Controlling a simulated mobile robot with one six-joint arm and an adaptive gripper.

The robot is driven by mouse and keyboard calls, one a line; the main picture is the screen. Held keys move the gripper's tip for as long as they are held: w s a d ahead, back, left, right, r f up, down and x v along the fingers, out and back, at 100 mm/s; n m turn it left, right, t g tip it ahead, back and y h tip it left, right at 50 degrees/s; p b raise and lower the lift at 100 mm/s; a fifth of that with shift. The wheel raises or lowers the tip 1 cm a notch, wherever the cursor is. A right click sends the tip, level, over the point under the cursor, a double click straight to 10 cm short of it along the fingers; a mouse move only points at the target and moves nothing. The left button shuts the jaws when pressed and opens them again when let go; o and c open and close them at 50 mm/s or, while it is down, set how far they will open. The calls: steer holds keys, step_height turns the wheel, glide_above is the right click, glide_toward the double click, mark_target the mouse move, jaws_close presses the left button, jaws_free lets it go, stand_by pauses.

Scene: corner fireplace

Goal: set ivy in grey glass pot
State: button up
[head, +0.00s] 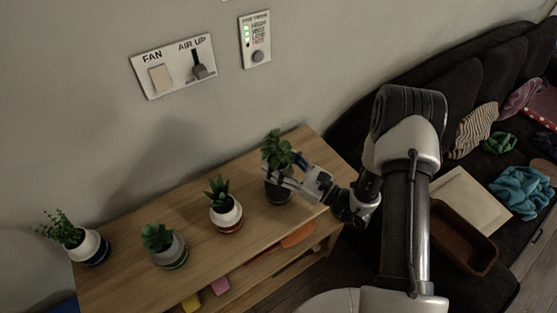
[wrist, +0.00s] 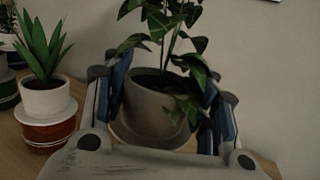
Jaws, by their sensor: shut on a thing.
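The leafy green plant, which I take for the ivy (head: 276,149), stands upright at the right end of the wooden shelf. My gripper (head: 284,172) reaches it from the right. In the wrist view, the ivy (wrist: 165,22) grows from a plain grey inner pot (wrist: 152,106). My gripper (wrist: 163,92) is shut on this pot, one blue-sided finger on each side. A wider grey rim (wrist: 150,139), seemingly the grey glass pot, shows just below it. In the head view a dark grey pot (head: 279,190) shows under the fingers. How deep the inner pot sits is hidden.
A spiky plant in a white pot with a red-brown base (head: 226,212) stands close on the left. Farther left are a succulent (head: 160,240) and a trailing plant in a white pot (head: 85,244). The wall is behind; a dark sofa (head: 350,125) is at right.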

steer(key=shift+f+b, duration=1.9)
steer(key=shift+f, duration=0.75)
steer(key=shift+f+b, duration=0.45)
steer(key=shift+f, duration=0.1)
steer(key=o, duration=0.9)
